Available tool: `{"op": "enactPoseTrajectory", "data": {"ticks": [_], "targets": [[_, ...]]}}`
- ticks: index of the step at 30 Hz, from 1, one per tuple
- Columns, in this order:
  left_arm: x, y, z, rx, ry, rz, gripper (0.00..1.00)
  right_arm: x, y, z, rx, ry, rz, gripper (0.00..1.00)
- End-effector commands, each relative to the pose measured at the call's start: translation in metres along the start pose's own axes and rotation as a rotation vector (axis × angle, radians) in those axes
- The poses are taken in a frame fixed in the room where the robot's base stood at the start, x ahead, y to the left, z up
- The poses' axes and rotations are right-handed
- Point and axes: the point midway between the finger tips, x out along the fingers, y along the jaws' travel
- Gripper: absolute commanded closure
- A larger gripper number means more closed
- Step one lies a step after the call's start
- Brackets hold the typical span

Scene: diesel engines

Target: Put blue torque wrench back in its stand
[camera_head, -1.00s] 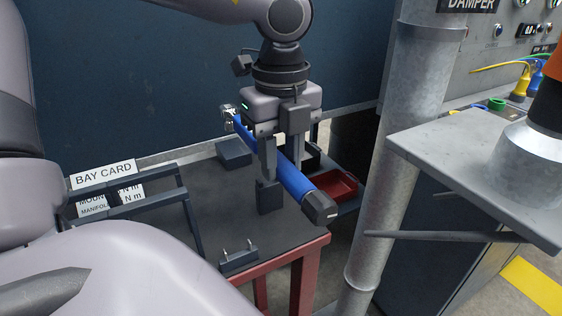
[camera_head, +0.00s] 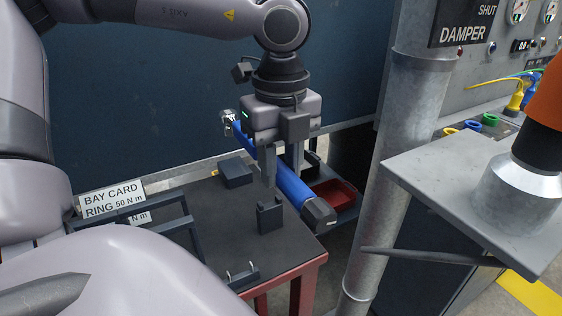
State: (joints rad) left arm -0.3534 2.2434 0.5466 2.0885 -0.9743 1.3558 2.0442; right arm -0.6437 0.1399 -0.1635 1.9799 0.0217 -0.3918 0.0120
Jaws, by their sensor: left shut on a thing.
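The blue torque wrench (camera_head: 290,186) has a blue shaft, a dark end cap and a silver head. It lies slantwise, with its head at the back left and its cap toward the front right. My left gripper (camera_head: 282,174) points down and is shut on the shaft. The wrench is held above the table. Below and in front of it stands a dark notched block (camera_head: 270,216), and a second dark block (camera_head: 235,173) stands behind; they look like the stand's supports. The wrench appears clear of both. My right gripper is out of view.
The dark tabletop (camera_head: 215,215) carries a bay card (camera_head: 112,198), a dark frame (camera_head: 185,212) and a small pegged block (camera_head: 240,274). A red tray (camera_head: 334,193) lies behind the wrench. A grey post (camera_head: 405,150) and a metal shelf (camera_head: 430,175) limit room at right.

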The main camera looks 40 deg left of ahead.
Motion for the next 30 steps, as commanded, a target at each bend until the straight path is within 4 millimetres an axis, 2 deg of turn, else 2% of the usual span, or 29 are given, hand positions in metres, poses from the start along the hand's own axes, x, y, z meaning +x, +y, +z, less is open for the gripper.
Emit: {"op": "enactPoseTrajectory", "data": {"ticks": [14, 21, 30], "targets": [[0.036, -0.001, 0.000, 0.000, 0.000, -0.003, 1.00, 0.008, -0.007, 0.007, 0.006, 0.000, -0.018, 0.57], [0.059, -0.001, 0.000, 0.000, -0.002, -0.004, 1.00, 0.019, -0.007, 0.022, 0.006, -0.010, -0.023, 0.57], [0.069, -0.001, 0.000, 0.001, -0.001, -0.004, 1.00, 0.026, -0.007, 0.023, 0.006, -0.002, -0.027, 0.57]]}}
